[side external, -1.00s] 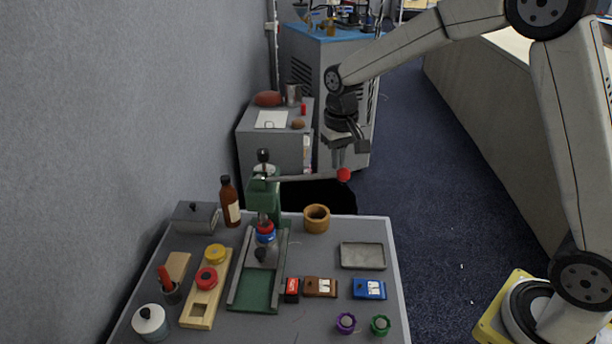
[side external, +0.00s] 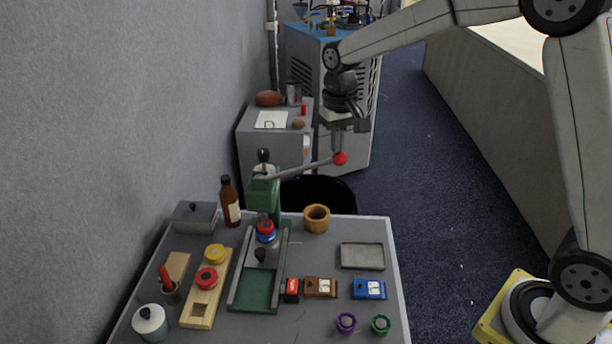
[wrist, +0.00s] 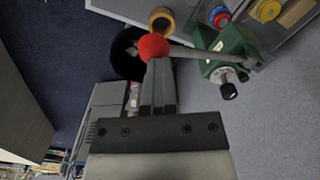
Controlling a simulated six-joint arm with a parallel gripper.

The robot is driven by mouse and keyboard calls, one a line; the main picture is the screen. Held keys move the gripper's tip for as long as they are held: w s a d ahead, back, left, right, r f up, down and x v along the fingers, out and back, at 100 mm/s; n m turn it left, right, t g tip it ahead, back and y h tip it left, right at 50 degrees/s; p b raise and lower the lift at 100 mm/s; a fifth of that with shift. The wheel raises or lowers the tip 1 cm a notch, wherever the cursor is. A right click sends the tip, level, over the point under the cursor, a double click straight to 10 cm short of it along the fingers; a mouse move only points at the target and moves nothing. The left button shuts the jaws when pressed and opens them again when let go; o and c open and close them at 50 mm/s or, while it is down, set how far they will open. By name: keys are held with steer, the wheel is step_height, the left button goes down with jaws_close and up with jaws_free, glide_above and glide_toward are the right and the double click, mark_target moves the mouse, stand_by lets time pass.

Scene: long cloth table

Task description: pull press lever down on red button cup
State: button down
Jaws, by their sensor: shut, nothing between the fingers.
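The green press (side external: 264,195) stands at the back of the table. Its grey lever (side external: 308,167) reaches right and tilts up to a red ball knob (side external: 340,158). My gripper (side external: 338,150) is shut and empty, with its fingertips at the top of the knob. In the wrist view the closed fingertips (wrist: 158,62) overlap the knob (wrist: 153,47); I cannot tell whether they touch it. A red cup piece with a blue lower ring (side external: 265,232) sits under the press head, and also shows in the wrist view (wrist: 220,17). Any gap above it is unclear.
A brown bottle (side external: 229,202) and grey box (side external: 195,217) stand left of the press. A wooden cup (side external: 316,218) and shallow grey tray (side external: 362,256) are to its right. A wooden board (side external: 204,305) holds red and yellow pieces. A black bin (side external: 335,193) stands behind the table.

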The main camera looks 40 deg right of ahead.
steer(key=shift+w+a+r, duration=0.1)
steer(key=shift+r, duration=1.15)
steer(key=shift+w+a+r, duration=0.1)
steer(key=shift+r, duration=1.1)
steer(key=shift+s+d+f, duration=0.15)
steer(key=shift+s+f, duration=0.15)
steer(key=shift+s, duration=0.05)
steer(key=s+f+n+t, duration=0.2)
steer(key=s+f+n, duration=0.1)
steer(key=s+f, duration=1)
steer(key=shift+s+a+f+t, duration=0.25)
steer(key=shift+s+a+t, duration=0.05)
steer(key=shift+s, duration=2.1)
